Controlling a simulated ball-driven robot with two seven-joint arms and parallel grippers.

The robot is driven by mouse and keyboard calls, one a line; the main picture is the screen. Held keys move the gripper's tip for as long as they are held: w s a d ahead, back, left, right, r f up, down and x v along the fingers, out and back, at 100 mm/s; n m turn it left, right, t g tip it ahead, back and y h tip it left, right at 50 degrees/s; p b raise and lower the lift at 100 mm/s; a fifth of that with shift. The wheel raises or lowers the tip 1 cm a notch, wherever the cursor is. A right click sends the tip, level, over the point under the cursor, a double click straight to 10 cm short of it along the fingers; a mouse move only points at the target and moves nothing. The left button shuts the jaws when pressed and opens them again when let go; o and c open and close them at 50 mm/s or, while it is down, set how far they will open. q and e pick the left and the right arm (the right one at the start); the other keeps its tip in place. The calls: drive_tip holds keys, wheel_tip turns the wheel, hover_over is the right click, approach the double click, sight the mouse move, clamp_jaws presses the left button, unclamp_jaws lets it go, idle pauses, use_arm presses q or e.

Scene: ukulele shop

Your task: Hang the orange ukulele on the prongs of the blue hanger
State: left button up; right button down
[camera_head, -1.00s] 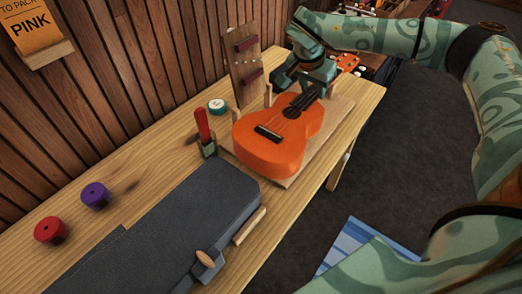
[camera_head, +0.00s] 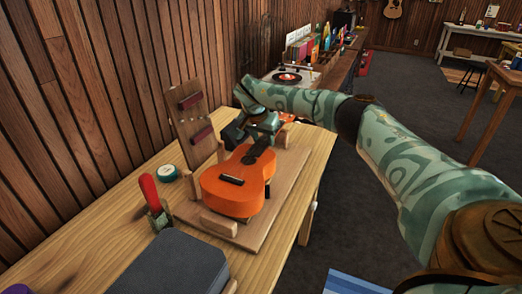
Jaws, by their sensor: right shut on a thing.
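The orange ukulele (camera_head: 232,191) lies face up on a wooden board with upright blocks (camera_head: 264,221) on the workbench. Its body points toward the near side and its neck toward the far side. My right gripper (camera_head: 257,138) is at the neck, just beyond the body, and is shut on it. The fingers and my arm hide much of the neck, and only a bit of the headstock shows past them. The blue hanger is not in view. My left gripper is not in view.
A wooden upright with dark red pads (camera_head: 196,116) stands left of the ukulele. A round tin (camera_head: 167,173), a red-handled tool in a holder (camera_head: 152,196) and a dark case (camera_head: 178,265) are on the workbench (camera_head: 256,264). Shelves with a turntable (camera_head: 290,78) stand farther back.

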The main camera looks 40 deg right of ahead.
sight(261, 142)
drive_tip(key=x, duration=0.1)
drive_tip(key=b+x, duration=0.1)
drive_tip(key=x, duration=0.1)
drive_tip(key=shift+a+f, duration=0.3)
drive_tip(key=shift+f, duration=0.15)
drive_tip(key=shift+r, duration=0.15)
drive_tip(key=c, duration=0.9)
unclamp_jaws()
drive_tip(key=shift+f, duration=0.2)
